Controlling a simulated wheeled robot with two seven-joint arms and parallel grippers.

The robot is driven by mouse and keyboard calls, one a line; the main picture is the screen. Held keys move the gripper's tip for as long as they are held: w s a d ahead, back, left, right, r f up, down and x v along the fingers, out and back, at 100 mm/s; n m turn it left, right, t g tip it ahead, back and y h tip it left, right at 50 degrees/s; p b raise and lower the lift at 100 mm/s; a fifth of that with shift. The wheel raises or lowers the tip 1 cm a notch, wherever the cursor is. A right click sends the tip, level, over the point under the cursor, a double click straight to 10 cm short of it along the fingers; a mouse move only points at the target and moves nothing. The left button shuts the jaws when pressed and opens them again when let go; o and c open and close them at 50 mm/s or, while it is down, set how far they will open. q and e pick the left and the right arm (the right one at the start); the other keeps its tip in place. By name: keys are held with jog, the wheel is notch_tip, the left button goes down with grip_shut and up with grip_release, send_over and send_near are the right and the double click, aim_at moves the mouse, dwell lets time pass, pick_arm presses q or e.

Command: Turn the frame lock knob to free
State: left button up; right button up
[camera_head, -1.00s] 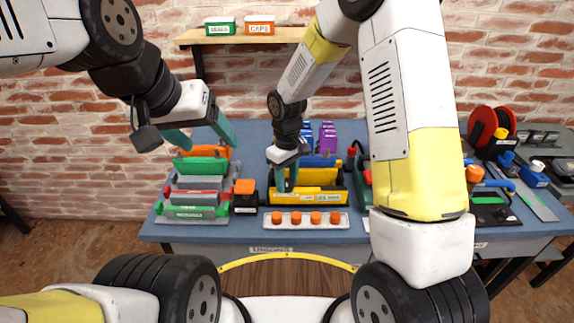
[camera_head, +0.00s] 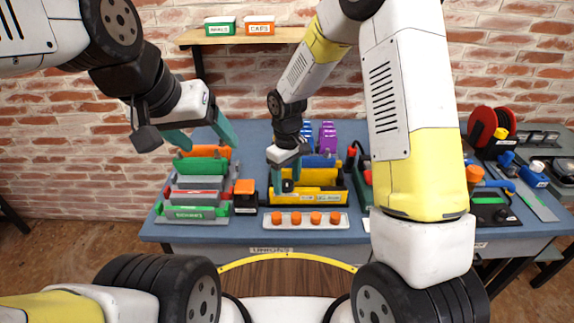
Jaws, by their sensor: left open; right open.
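A yellow frame (camera_head: 325,197) with labels on its front stands near the middle of the bench. A small dark round part (camera_head: 287,186), which looks like a knob, shows at the left of its front. Which way it is turned is too small to tell. My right gripper (camera_head: 286,178) is open and points down at this part, with its teal fingers on either side. I cannot tell whether they touch it. My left gripper (camera_head: 205,138) is open and empty above the green and grey rack (camera_head: 190,212) at the left.
A pale tray (camera_head: 274,225) with several orange caps lies in front of the yellow frame. A black block with an orange top (camera_head: 245,188) stands between rack and frame. Purple parts (camera_head: 327,137) stand behind. Red reels (camera_head: 490,124) stand at the right. A shelf (camera_head: 285,36) holds two boxes.

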notch_tip(320, 180, up, 8)
jog(key=shift+f, duration=0.2)
jog(key=shift+r, duration=0.1)
notch_tip(320, 180, up, 6)
jog(key=m+t, duration=0.1)
jog(key=m, duration=0.1)
send_over(287, 182)
jog(key=s+d, duration=0.2)
jog(key=d, duration=0.2)
jog(key=s+d+r+m+t+y, duration=0.1)
jog(key=s+d+r+m+t, duration=0.1)
jog(key=s+d+r, duration=0.5)
jog(key=s+d+r+m+t, duration=0.1)
jog(key=s+r+m, duration=0.1)
jog(key=s, duration=0.3)
jog(key=s+d+r+m+t+y, duration=0.1)
jog(key=s+d+r+m+t, duration=0.1)
jog(key=s, duration=0.3)
jog(key=shift+s+r+m, duration=0.3)
jog(key=shift+s+r, duration=0.05)
jog(key=shift+r, duration=0.45)
jog(key=shift+d, duration=0.1)
